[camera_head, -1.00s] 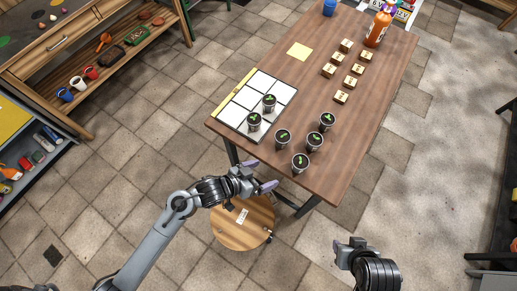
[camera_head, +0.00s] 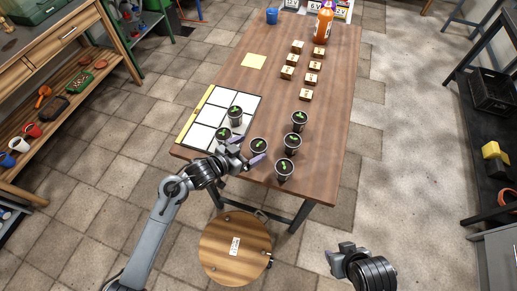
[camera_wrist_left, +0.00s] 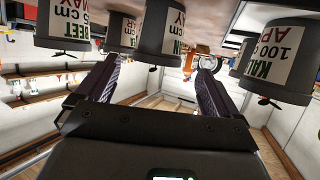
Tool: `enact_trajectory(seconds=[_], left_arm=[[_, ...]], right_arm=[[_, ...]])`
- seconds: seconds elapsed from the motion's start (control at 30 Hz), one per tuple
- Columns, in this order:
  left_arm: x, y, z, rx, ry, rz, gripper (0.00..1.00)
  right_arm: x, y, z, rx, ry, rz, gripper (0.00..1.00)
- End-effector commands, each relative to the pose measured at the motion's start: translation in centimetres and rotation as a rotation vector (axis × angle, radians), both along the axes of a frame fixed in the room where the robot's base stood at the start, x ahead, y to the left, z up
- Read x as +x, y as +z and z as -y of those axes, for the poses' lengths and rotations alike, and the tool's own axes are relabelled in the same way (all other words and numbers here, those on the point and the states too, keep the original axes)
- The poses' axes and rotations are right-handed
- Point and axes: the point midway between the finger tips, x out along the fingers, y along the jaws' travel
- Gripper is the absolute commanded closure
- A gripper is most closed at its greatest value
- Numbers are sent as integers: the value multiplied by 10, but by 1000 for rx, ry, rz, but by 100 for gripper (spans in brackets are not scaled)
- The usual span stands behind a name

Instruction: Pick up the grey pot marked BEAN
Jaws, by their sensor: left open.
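Several dark grey pots with green-marked tops stand near the front of the table. A BEET pot (camera_wrist_left: 62,25) is to the left and a KAL-labelled pot (camera_wrist_left: 275,50) to the right. My right gripper (camera_head: 342,256) is low, away from the table; its jaws are unclear.
A white grid board (camera_head: 215,106) bears two pots. A round stool (camera_head: 235,262) is in front. The table's middle is clear.

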Motion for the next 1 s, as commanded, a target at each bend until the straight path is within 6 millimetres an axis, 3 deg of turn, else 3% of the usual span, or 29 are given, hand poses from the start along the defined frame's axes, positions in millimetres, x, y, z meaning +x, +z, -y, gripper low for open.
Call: enact_trajectory(seconds=[0.5, 0.8, 0.83, 1.0], left_arm=[[29, -19, 36, -1, 0, -1, 5], [31, -20, 38, 0, 1, 0, 5], [31, -20, 38, 0, 1, 0, 7], [31, -20, 38, 0, 1, 0, 33]], right_arm=[[-1, 0, -3, 9, -4, -3, 57], [-1, 0, -1, 4, -1, -4, 57], [-1, 0, -1, 3, 0, -3, 57], [-1, -1, 0, -3, 3, -5, 57]])
